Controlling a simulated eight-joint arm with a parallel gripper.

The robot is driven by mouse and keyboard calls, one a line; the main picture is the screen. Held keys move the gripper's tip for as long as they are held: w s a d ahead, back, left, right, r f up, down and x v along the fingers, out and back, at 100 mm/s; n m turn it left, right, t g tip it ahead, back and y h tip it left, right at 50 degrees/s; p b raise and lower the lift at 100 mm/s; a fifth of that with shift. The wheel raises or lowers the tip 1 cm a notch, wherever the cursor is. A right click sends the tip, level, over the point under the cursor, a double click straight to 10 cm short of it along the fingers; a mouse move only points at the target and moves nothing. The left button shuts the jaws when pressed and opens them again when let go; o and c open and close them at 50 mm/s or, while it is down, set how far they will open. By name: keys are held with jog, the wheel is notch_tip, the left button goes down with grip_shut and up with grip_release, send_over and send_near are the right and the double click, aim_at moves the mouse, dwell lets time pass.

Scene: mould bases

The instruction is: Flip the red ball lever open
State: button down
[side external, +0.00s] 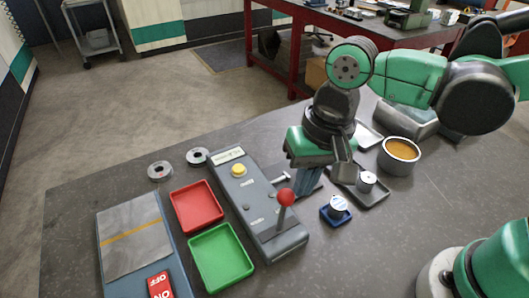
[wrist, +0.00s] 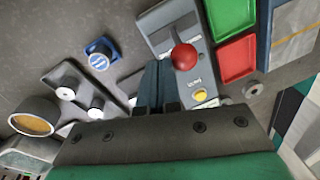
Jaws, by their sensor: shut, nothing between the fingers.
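The red ball (side external: 286,196) tops a short lever on the grey control box (side external: 250,200). Its stem rises nearly upright from a slot near the box's front end in the side view. In the wrist view the red ball (wrist: 184,57) appears just right of my fingertips. My gripper (side external: 305,192) points down beside the box, to the right of and behind the ball in the side view. Its fingers (wrist: 156,65) are together and empty. I cannot tell whether they touch the lever; a gap seems to show in the side view. The fingers partly cover the box in the wrist view.
A yellow button (side external: 239,169) is on the box. Red (side external: 196,205) and green (side external: 221,257) trays lie to its left. A small blue holder (side external: 336,215), a grey tray (side external: 372,195) and a pot (side external: 399,156) stand to the right. Bare table lies in front of the holder.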

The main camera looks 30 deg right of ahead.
jog(key=a+h, duration=0.2)
jog(key=shift+a+r+h, duration=0.25)
jog(key=shift+a+h, duration=0.05)
jog(key=shift+a, duration=0.05)
jog(key=shift+a+f, duration=0.1)
jog(key=shift+a, duration=1.4)
notch_tip(320, 180, up, 12)
jog(key=s, duration=0.1)
jog(key=shift+s+d+f, duration=0.15)
jog(key=shift+s+d, duration=0.05)
jog(key=shift+s, duration=0.05)
